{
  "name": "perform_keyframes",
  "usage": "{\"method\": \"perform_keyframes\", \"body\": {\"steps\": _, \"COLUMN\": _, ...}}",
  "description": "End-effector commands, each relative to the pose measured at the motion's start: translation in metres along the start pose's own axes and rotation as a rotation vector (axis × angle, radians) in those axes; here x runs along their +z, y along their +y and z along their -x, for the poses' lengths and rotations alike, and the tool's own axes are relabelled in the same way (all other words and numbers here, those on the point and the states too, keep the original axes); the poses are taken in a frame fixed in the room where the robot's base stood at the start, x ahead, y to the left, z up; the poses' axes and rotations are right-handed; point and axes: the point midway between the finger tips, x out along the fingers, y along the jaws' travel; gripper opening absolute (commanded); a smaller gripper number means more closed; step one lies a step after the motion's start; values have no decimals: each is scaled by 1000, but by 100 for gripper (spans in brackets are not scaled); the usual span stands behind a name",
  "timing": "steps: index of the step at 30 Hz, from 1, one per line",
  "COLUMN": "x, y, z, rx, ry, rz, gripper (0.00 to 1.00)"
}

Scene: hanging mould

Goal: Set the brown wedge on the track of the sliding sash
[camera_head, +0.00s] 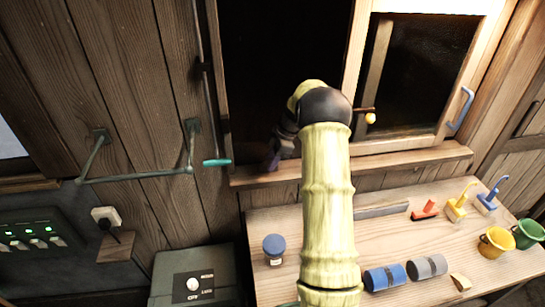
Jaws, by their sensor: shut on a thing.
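My gripper (277,156) is at the left part of the window sill, low in the dark opening, partly hidden by my arm. It is shut on a small dark thing that is too shaded to make out clearly. The sliding sash (362,45) stands to the right, with a blue handle (461,107) on its right side. The track along the sill (400,160) runs below it; its left stretch lies under my gripper. A small tan wedge-shaped block (461,282) lies on the table at the lower right.
The table (400,235) holds a blue-lidded jar (274,249), blue (384,277) and grey (427,267) rolls, a grey bar (381,210), a red tool (424,210) and yellow and green cups (496,242).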

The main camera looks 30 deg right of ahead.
Motion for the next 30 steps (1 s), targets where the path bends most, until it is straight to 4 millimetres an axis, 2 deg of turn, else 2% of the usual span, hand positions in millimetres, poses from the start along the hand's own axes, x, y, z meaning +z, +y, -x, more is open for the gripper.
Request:
{"method": "perform_keyframes", "body": {"steps": 8, "x": 3, "y": 0, "z": -2, "rx": 2, "ry": 0, "rz": -2, "gripper": 7}}
{"method": "perform_keyframes", "body": {"steps": 9, "x": 3, "y": 0, "z": -2, "rx": 2, "ry": 0, "rz": -2, "gripper": 34}}
{"method": "perform_keyframes", "body": {"steps": 12, "x": 3, "y": 0, "z": -1, "rx": 3, "ry": -1, "rz": -3, "gripper": 54}}
{"method": "perform_keyframes", "body": {"steps": 25, "x": 2, "y": 1, "z": 4, "rx": 5, "ry": 0, "rz": -2, "gripper": 54}}
{"method": "perform_keyframes", "body": {"steps": 30, "x": 3, "y": 1, "z": 26, "rx": 8, "ry": -1, "rz": -2, "gripper": 54}}
